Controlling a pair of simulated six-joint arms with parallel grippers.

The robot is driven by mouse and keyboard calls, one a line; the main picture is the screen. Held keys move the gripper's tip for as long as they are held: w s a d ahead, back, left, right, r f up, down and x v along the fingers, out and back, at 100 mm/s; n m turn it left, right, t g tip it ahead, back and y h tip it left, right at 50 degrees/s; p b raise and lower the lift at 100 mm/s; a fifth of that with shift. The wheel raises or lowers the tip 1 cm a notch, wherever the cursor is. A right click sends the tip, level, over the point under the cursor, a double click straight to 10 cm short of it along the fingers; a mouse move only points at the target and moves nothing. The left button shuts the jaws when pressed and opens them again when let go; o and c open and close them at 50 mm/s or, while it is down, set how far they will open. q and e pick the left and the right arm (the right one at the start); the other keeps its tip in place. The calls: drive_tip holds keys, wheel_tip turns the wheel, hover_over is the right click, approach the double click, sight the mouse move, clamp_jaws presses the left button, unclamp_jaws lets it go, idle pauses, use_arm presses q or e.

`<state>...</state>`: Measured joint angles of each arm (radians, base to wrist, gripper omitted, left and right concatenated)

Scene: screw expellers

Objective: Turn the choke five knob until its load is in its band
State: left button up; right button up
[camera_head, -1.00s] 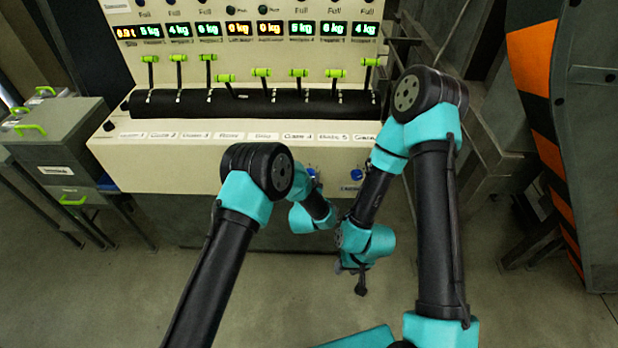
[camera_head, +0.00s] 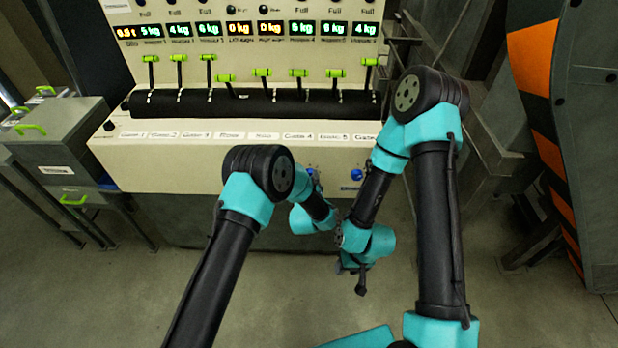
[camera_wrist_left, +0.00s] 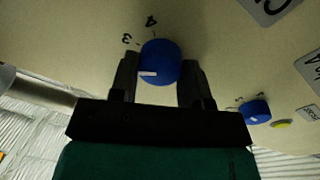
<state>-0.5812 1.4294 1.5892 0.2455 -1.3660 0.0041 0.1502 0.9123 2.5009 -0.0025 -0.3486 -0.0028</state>
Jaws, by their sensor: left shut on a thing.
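A round blue knob (camera_wrist_left: 160,62) with a white pointer mark fills the middle of the left wrist view, on a cream panel with printed numbers 3 and 4 beside it. My left gripper (camera_wrist_left: 159,78) is shut on this knob, one dark finger on each side. The pointer faces left in that view. In the head view the held knob (camera_head: 313,172) shows only in part past my left wrist, and the fingers are mostly hidden. Its label is not readable. My right gripper (camera_head: 361,281) hangs low, away from the panel; its jaws are too small to judge.
Another blue knob (camera_head: 357,174) sits to the right, and it shows in the left wrist view (camera_wrist_left: 257,111). A row of lit kg displays (camera_head: 238,29) runs along the panel's top above green-handled levers (camera_head: 262,73). Grey boxes (camera_head: 65,150) stand at left.

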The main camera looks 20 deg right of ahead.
use_arm(q)
drive_tip(key=n, duration=1.2)
drive_tip(key=shift+f+t+y, duration=0.15)
drive_tip(key=shift+t+y, duration=0.25)
drive_tip(key=o, duration=0.9)
drive_tip(key=shift+s+a, duration=0.1)
drive_tip(key=v, duration=0.7)
drive_tip(key=shift+s, duration=0.1)
